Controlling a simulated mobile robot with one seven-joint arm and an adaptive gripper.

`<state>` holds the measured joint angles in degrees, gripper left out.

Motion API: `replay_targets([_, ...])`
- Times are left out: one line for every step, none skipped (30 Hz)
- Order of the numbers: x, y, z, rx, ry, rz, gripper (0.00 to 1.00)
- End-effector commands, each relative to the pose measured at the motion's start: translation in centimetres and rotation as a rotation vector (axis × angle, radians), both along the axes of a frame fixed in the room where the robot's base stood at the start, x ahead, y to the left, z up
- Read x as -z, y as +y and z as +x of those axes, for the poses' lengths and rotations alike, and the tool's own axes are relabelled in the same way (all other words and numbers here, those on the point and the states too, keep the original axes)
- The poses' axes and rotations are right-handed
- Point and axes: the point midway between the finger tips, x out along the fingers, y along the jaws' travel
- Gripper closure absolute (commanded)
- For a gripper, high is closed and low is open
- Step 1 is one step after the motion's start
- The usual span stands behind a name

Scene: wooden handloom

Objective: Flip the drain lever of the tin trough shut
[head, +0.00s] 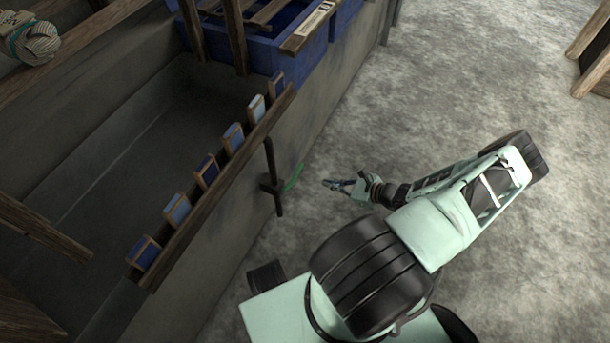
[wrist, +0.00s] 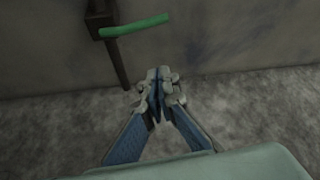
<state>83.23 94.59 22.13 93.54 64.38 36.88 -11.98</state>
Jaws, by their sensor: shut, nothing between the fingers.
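The tin trough (head: 140,112) is a long grey basin on the left in the head view. Its outer wall (wrist: 220,40) fills the top of the wrist view. The drain lever (head: 294,177) is a green handle on a dark fitting at the outside of this wall, by a dark upright pipe (head: 271,160). In the wrist view the green lever (wrist: 134,26) lies nearly level, up and left of my fingertips. My gripper (head: 327,184) is shut and empty, to the right of the lever in the head view and apart from it. My fingertips also show in the wrist view (wrist: 158,76).
A wooden rail (head: 215,190) with several blue blocks runs along the trough's near edge, above the lever. A blue crate (head: 262,52) stands at the top. The grey floor (head: 400,100) to the right is clear.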

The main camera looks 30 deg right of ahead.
Motion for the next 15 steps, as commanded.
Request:
replay_targets([0.0,0.0,0.0,-0.001,0.000,0.000,1.00])
replay_targets([0.0,0.0,0.0,-0.001,0.000,0.000,1.00])
replay_targets([0.0,0.0,0.0,-0.001,0.000,0.000,1.00])
replay_targets([0.0,0.1,0.0,-0.002,0.000,0.000,1.00])
replay_targets([0.1,0.1,0.1,-0.002,0.000,0.000,1.00])
replay_targets([0.2,0.2,0.2,-0.002,0.000,0.000,1.00])
replay_targets([0.4,0.3,0.4,-0.003,0.000,0.001,1.00])
replay_targets([0.5,0.5,0.6,-0.003,0.000,0.001,1.00])
replay_targets([0.8,0.8,1.0,-0.004,0.001,0.001,1.00])
replay_targets([1.1,1.0,1.3,-0.004,0.000,0.002,1.00])
replay_targets([1.4,1.2,1.7,-0.004,0.000,0.002,1.00])
replay_targets([1.8,1.5,2.2,-0.004,0.000,0.002,1.00])
replay_targets([2.2,1.8,2.7,-0.004,0.000,0.002,1.00])
replay_targets([2.5,2.1,3.2,-0.005,-0.001,0.001,1.00])
replay_targets([3.0,2.5,3.8,-0.006,0.000,0.001,1.00])
